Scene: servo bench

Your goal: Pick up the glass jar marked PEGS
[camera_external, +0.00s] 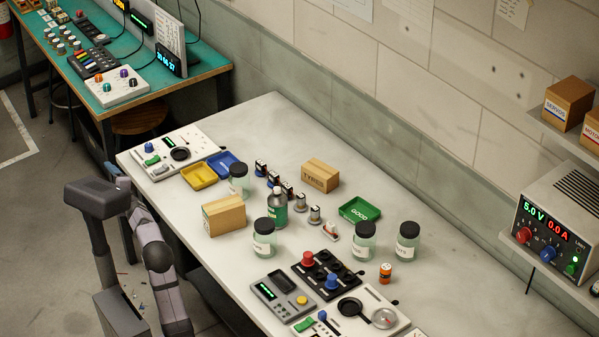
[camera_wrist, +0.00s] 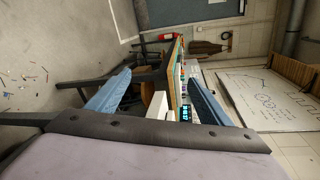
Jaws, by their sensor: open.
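Several clear glass jars with dark lids and white labels stand upright on the bench in the external view. One jar (camera_external: 264,244) is at the front middle, one (camera_external: 238,187) is farther back near the trays, and two stand to the right, a jar (camera_external: 363,247) and another jar (camera_external: 407,250). The label lettering is too small to read, so I cannot tell which says PEGS. My gripper (camera_wrist: 160,76) shows in the wrist view with its two blue fingers apart and nothing between them. No jar shows there. My arm is left of the bench in the external view.
Black control panel (camera_external: 326,274), grey meter (camera_external: 284,296) and orange cylinder (camera_external: 385,273) lie near the right jars. The bench's far right is mostly clear.

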